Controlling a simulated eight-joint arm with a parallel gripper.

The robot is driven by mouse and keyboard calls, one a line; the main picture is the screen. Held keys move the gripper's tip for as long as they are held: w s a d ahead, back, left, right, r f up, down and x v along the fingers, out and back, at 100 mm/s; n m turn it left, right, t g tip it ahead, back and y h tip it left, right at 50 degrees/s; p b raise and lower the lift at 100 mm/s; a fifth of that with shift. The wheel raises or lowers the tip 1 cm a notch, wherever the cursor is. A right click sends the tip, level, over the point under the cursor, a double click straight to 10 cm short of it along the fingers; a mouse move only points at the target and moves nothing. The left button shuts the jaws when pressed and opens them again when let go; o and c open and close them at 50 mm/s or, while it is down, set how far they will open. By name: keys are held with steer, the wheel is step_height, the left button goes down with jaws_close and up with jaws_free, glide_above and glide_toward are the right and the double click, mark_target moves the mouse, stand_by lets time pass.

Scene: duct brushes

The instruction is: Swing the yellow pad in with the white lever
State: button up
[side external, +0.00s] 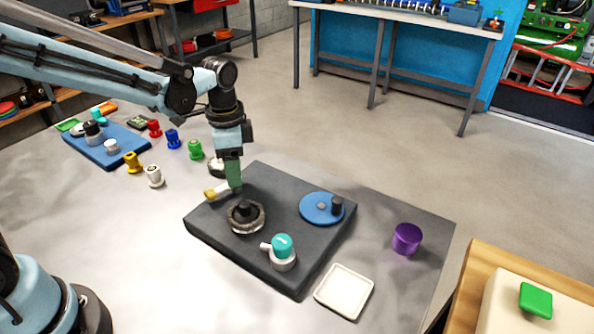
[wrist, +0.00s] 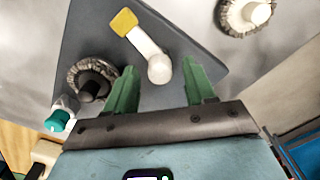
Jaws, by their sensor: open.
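The yellow pad (side external: 210,194) sits at the end of the white lever (side external: 223,189) on the left corner of the dark grey block (side external: 300,265). In the wrist view the yellow pad (wrist: 124,21) points up and left, and the white lever (wrist: 146,43) runs down to a round white end (wrist: 159,69). My gripper (side external: 235,186) is low over that corner, and in the side view it hides part of the lever. In the wrist view the green fingers of my gripper (wrist: 160,67) are apart, one on each side of the round end. I cannot tell whether they touch it.
A black knob with a bristly ring (side external: 246,217), a blue disc (side external: 315,211) and a teal-topped knob (side external: 282,247) stand on the block. A white tray (side external: 344,291) and a purple cylinder (side external: 407,239) are to the right. Several coloured knobs (side external: 172,139) stand behind left.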

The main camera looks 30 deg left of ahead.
jaws_close()
stand_by(0.3)
steer(key=shift+n, duration=0.3)
steer(key=n, duration=0.6)
steer(key=shift+n, duration=0.3)
steer(key=n, duration=0.5)
steer(key=shift+n, duration=0.3)
stand_by(0.4)
jaws_free()
